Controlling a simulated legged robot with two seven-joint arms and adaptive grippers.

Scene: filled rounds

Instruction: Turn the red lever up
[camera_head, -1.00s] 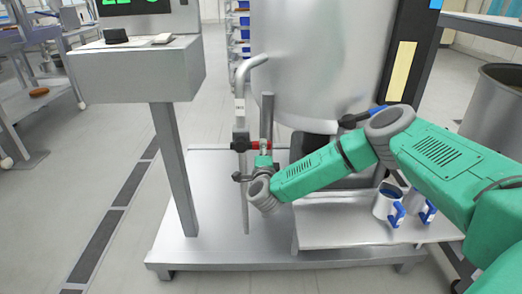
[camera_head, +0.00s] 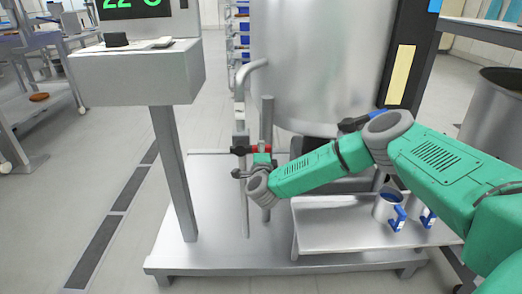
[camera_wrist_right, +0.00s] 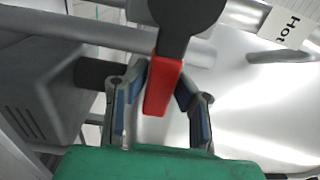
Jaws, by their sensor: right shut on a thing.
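The red lever (camera_head: 261,148) lies about level in the head view, to the right of its black hub on the pipe beside the big steel tank. In the right wrist view the red lever (camera_wrist_right: 162,88) runs from a dark round hub (camera_wrist_right: 186,15) down between the two fingers. My right gripper (camera_wrist_right: 160,92) is shut on the lever, with a blue-padded finger on each side of it. In the head view the right gripper (camera_head: 256,168) is partly hidden by its own wrist. My left gripper is not in view.
The steel tank (camera_head: 320,60) stands behind the lever. A control box (camera_head: 138,75) on a post is at the left, its display partly cut off. A low shelf (camera_head: 335,232) with blue-handled mugs (camera_head: 386,208) sits under my right arm. A "Hot" label (camera_wrist_right: 287,25) shows in the wrist view.

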